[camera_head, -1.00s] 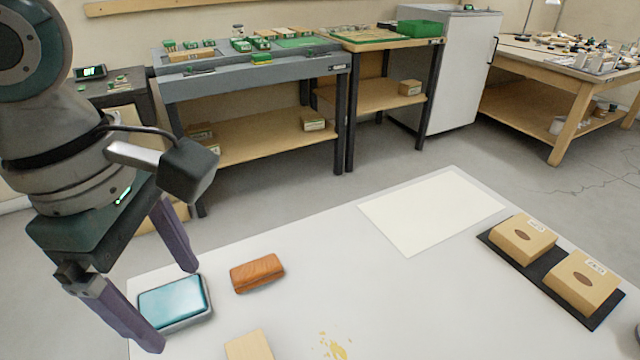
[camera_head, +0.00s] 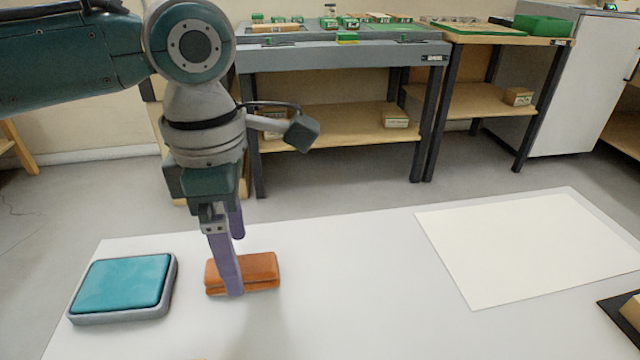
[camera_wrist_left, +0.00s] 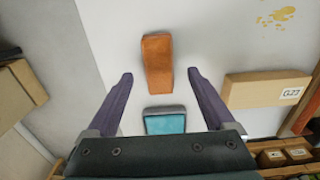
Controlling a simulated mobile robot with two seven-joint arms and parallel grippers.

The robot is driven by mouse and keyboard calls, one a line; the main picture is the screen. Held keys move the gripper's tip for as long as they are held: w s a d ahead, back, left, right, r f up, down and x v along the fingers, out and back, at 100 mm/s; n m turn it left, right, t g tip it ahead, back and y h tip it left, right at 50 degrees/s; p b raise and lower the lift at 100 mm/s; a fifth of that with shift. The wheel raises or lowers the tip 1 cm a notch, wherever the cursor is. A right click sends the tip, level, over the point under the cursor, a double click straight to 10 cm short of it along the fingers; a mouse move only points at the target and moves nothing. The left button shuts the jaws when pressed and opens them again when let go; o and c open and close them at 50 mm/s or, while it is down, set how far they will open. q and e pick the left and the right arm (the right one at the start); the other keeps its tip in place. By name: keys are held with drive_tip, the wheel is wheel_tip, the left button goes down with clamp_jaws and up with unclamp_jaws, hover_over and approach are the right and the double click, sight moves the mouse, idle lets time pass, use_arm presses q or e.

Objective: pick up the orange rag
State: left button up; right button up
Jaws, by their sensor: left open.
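The orange rag (camera_head: 262,270) is a folded block lying on the white table. In the left wrist view the rag (camera_wrist_left: 157,64) lies ahead of the fingertips, roughly midway between their lines. My left gripper (camera_head: 234,266) points down at the rag in the head view, and one purple finger covers part of it. In the left wrist view the left gripper (camera_wrist_left: 160,76) is open with nothing between its fingers. Whether the fingers touch the rag cannot be told. My right gripper is not in view.
A teal pad in a grey tray (camera_head: 76,318) sits left of the rag. A cream sheet (camera_head: 530,245) lies at the right, with a black mat (camera_head: 616,309) near the edge. A cardboard box labelled G-27 (camera_wrist_left: 262,90) shows in the wrist view. Workbenches stand behind.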

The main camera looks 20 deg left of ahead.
use_arm(q)
wheel_tip(320, 180, down, 2)
drive_tip(key=shift+f, duration=0.2)
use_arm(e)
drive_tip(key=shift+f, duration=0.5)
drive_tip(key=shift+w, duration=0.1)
use_arm(q)
clamp_jaws()
wheel_tip(320, 180, up, 20)
drive_tip(key=p, duration=0.6)
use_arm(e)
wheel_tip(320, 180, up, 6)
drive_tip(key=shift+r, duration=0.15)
